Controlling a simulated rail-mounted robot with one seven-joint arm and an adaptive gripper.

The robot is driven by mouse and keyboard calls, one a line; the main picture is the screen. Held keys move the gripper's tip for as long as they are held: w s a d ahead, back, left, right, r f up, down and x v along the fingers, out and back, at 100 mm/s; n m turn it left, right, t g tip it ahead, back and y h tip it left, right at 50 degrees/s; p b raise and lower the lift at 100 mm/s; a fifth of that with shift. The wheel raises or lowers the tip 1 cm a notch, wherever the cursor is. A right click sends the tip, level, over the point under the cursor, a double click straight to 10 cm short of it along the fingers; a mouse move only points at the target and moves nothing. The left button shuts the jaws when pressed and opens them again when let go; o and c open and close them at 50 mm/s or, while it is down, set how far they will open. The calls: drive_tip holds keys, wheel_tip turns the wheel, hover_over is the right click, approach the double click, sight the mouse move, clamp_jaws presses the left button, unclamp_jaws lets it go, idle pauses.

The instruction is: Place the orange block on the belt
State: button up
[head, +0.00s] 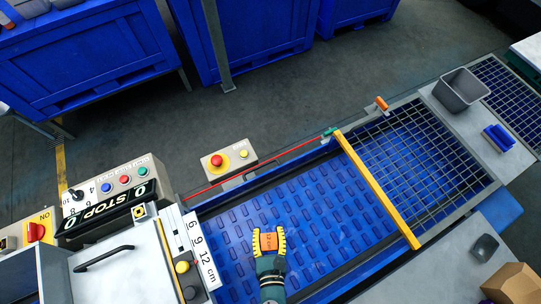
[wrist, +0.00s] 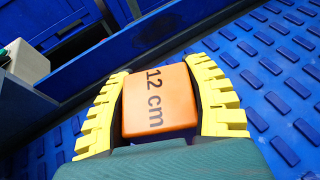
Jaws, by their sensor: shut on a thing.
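The orange block (wrist: 160,99), marked "12 cm", sits between the two yellow ridged fingers of my gripper (wrist: 161,98) in the wrist view. The fingers touch its left and right sides. In the head view the orange block (head: 268,242) shows between the fingertips of my gripper (head: 269,240), over the lower middle of the blue belt (head: 320,215). The belt has raised oblong studs, also seen in the wrist view (wrist: 285,75). I cannot tell whether the block touches the belt or is held just above it.
A yellow bar (head: 377,190) crosses the belt, with a metal grid (head: 420,150) beyond it. A control box with STOP (head: 110,208) and a 6, 9, 12 cm scale (head: 200,250) stand left. A grey bin (head: 460,90) and cardboard box (head: 512,285) are right.

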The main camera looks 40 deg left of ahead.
wheel_tip(320, 180, down, 5)
drive_tip(key=shift+r+b, duration=0.1)
drive_tip(key=shift+b, duration=0.5)
drive_tip(key=shift+f, duration=0.25)
drive_tip(key=o, duration=1.2)
drive_tip(key=shift+r, duration=0.2)
drive_tip(key=p+v, duration=0.1)
drive_tip(key=v, duration=1.1)
